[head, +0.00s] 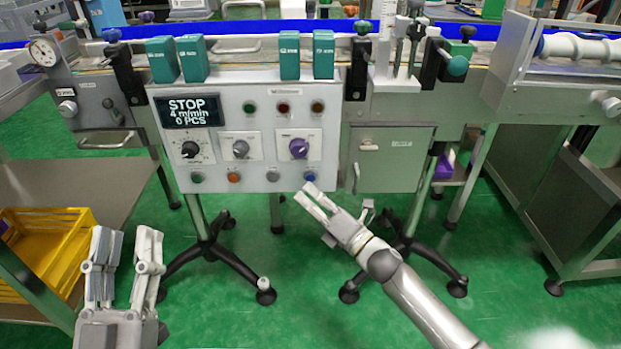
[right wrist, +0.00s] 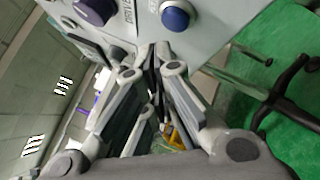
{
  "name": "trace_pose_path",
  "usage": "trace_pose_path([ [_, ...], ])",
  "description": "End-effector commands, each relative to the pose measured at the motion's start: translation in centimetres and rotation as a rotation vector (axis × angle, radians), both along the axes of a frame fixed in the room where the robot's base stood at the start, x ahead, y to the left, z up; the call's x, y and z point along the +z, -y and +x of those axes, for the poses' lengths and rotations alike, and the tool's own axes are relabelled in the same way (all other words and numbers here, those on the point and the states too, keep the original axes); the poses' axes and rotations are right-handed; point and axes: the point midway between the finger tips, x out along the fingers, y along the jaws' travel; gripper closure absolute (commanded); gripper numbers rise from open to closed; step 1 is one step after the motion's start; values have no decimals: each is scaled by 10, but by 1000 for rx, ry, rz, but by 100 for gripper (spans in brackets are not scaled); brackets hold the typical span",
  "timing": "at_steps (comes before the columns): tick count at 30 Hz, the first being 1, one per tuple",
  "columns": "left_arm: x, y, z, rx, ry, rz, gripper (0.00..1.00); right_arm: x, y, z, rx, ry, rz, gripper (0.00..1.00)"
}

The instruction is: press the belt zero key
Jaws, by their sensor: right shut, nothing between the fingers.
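The control panel (head: 255,110) is a white box with a dark display reading STOP, 4 m/min, 0 PCS. Its bottom row has a green key (head: 197,178), an orange key (head: 234,177), a pale key (head: 272,176) and a blue key (head: 309,176). I cannot read which label says belt zero. My right gripper (head: 306,192) is shut and empty, just below the blue key. In the right wrist view the blue key (right wrist: 177,15) is beyond the fingertips (right wrist: 154,50), apparently apart from them. My left gripper (head: 126,234) is open and empty at lower left.
Three knobs, including a purple one (head: 299,148), sit above the keys, with small lamps higher up. Teal boxes (head: 162,60) stand along the panel top. A grey cabinet (head: 390,158) is at the right. A yellow crate (head: 55,245) is at lower left. Green floor lies below.

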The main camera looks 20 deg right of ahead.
Motion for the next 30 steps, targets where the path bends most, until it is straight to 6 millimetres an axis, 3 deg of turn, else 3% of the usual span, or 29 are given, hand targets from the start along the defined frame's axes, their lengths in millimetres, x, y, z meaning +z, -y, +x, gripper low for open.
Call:
trace_pose_path([
  [18,-53,-3,21,18,-306,85,60,0,-12,-42,0,-1,1,100],
  [30,-56,-3,21,19,-318,88,60,0,-12,-43,0,0,0,100],
])
